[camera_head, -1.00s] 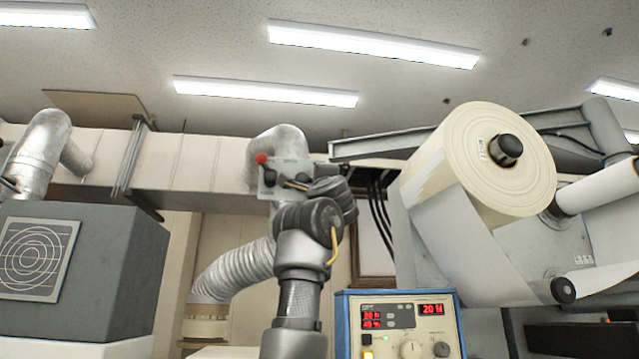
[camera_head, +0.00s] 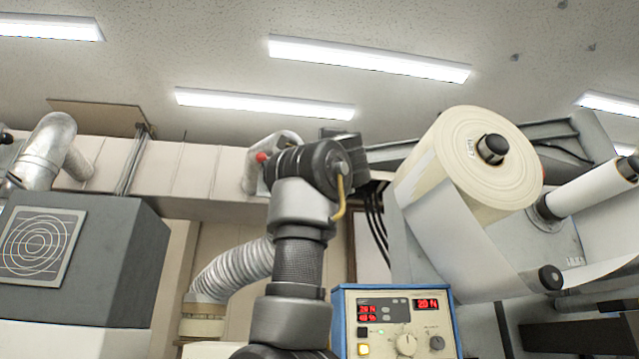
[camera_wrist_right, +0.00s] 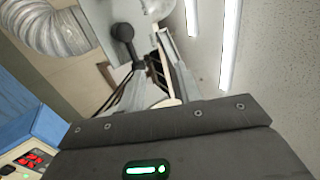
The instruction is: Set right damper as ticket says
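The right damper on the silver duct shows in the head view as a pale housing with a red knob (camera_head: 262,157), mostly hidden behind my right wrist. In the right wrist view a grey damper plate (camera_wrist_right: 100,12) carries a lever with a black round knob (camera_wrist_right: 122,32). My right gripper (camera_head: 343,138) is up near the duct, just right of the damper. My wrist hides its fingertips, and the wrist view shows only its dark body with a green light. I see no clear contact with the lever. No ticket is readable. My left gripper is not identifiable in view.
A large paper roll (camera_head: 475,165) and grey machine frame are to the right. A ribbed hose (camera_head: 235,270) hangs behind the arm. A grey cabinet (camera_head: 125,240) stands at left.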

